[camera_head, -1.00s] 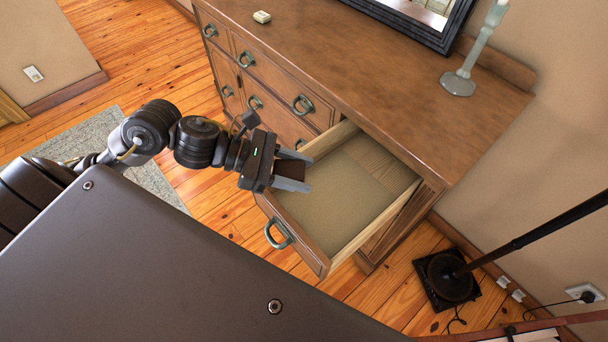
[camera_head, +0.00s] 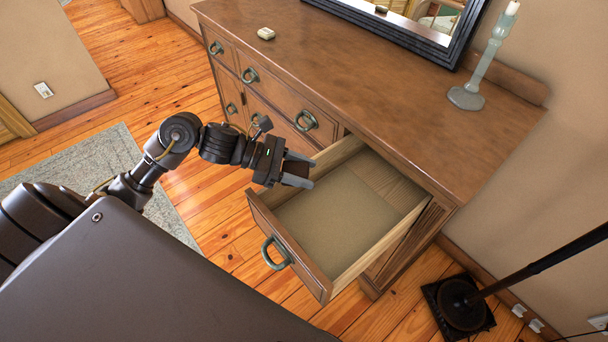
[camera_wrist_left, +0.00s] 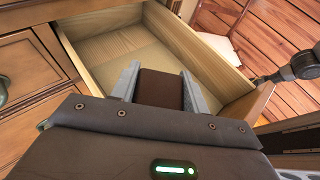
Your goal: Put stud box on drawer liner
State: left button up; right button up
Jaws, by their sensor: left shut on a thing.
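My left gripper (camera_head: 298,170) is shut on a small dark brown box, the stud box (camera_head: 296,180). It holds the box above the near left part of the open drawer. In the left wrist view the brown stud box (camera_wrist_left: 160,90) sits between the two grey fingers (camera_wrist_left: 161,88). The drawer liner (camera_head: 338,219) is a flat beige sheet covering most of the drawer floor. It also shows beyond the fingers in the left wrist view (camera_wrist_left: 140,63). My right gripper is not seen in the head view.
The drawer (camera_head: 283,245) is pulled out from a wooden dresser (camera_head: 380,75), its side walls standing around the liner. On the dresser top are a small cream box (camera_head: 266,33), a candlestick (camera_head: 481,65) and a mirror (camera_head: 410,20). A dark lamp base (camera_head: 458,302) stands on the floor at right.

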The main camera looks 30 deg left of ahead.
pick_arm(q)
notch_tip(320, 180, down, 2)
jog(key=shift+s+a, duration=0.15)
jog(key=shift+f, duration=0.4)
jog(key=shift+f+b, duration=0.25)
jog(key=shift+b, duration=0.3)
jog(key=shift+d+f+b, duration=0.2)
jog(key=shift+d+b, duration=0.1)
jog(key=shift+b, duration=0.05)
jog(key=o, duration=1)
jog(key=shift+a, duration=0.15)
jog(key=shift+c, duration=0.2)
jog(key=shift+o, duration=0.2)
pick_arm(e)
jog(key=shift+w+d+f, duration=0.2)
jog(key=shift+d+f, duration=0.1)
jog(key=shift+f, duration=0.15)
pick_arm(q)
jog(key=shift+r, duration=0.15)
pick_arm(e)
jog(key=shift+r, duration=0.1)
